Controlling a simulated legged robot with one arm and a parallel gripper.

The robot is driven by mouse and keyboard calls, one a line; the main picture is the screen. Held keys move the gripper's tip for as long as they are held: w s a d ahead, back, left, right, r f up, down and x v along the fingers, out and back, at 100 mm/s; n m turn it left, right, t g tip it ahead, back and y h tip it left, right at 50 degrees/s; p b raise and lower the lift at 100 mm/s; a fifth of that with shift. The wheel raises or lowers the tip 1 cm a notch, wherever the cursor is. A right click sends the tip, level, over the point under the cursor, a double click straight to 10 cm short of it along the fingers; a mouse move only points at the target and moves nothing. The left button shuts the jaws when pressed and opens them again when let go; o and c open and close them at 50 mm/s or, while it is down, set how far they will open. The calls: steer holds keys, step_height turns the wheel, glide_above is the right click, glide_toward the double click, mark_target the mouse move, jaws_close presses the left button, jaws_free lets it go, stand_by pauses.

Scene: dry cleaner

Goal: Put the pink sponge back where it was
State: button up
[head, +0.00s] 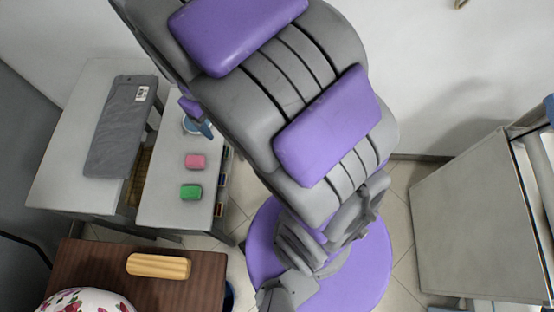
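The pink sponge (195,161) lies flat on the light grey table (165,205), toward its right side. A green sponge (191,192) lies just below it in the picture, with a small gap between them. Nothing is touching the pink sponge. I cannot make out my gripper's fingers anywhere in the head view. The large grey and purple parts of my own body cover the middle of the picture and hide what lies behind them.
A blue object (202,128), partly hidden, is above the pink sponge. A folded grey garment (121,126) lies on the adjoining surface at left. A brown table (208,277) with a wooden block (158,266) is in front. A grey cabinet (475,225) stands right. Tiled floor shows between.

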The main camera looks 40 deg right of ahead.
steer(key=s+d+r+m, duration=0.1)
steer(key=s+r+m, duration=0.1)
steer(key=s, duration=0.8)
steer(key=s+d+r+m+y, duration=0.1)
steer(key=s+r, duration=0.4)
steer(key=s, duration=0.5)
steer(key=shift+s+d+r+m, duration=0.15)
steer(key=shift+s+d+m, duration=0.25)
steer(key=shift+d+m, duration=0.1)
